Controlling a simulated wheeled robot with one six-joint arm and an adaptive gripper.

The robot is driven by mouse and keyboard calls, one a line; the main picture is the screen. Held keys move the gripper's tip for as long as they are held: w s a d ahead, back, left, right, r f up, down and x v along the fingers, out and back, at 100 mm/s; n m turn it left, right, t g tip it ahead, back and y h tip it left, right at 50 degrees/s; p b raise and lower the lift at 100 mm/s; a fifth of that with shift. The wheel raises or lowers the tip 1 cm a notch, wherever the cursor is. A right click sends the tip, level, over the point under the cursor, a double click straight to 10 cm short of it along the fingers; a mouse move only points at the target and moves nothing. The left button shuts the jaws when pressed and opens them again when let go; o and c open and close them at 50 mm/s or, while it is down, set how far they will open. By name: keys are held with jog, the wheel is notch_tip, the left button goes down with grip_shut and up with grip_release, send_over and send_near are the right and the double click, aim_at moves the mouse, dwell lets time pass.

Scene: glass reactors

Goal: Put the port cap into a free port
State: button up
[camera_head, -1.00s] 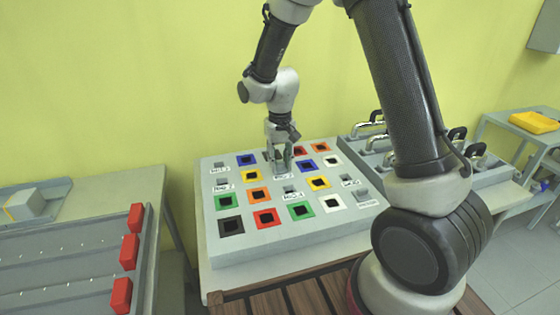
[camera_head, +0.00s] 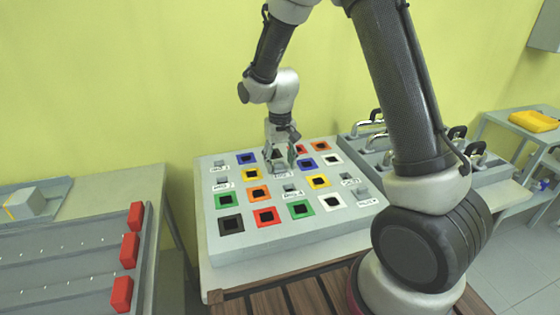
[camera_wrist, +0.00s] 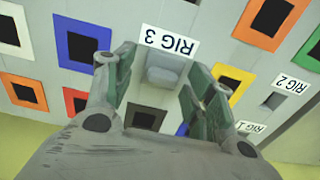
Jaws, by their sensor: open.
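The grey port panel (camera_head: 290,240) lies on a table in the head view, with several coloured square frames around dark openings. Small grey blocks with white labels stand among them. My gripper (camera_head: 282,164) is low over the panel's back middle part. In the wrist view, my gripper (camera_wrist: 162,82) is open, with one finger on each side of a grey block, likely the port cap (camera_wrist: 164,70), beside the "RIG 3" label (camera_wrist: 168,42). Contact with the fingers cannot be told. Dark openings show in a blue frame (camera_wrist: 82,45) and an orange frame (camera_wrist: 268,18).
A rack with black-handled items (camera_head: 376,150) stands right of the panel. At left is a grey rail fixture (camera_head: 60,250) with red blocks (camera_head: 129,252). A yellow tray (camera_head: 534,122) lies on a far-right table. My arm covers part of the panel's right side.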

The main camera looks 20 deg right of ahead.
notch_tip(320, 180, up, 12)
dwell(0.6)
jog(key=shift+r, duration=0.1)
notch_tip(320, 180, up, 8)
dwell(0.6)
jog(key=s+d+r+t, duration=0.1)
jog(key=s+d+t, duration=0.1)
jog(key=s+d, duration=0.5)
jog(key=s+d+r+t, duration=0.2)
jog(key=s+d, duration=0.6)
jog(key=s, duration=1.1)
jog(key=shift+r, duration=0.3)
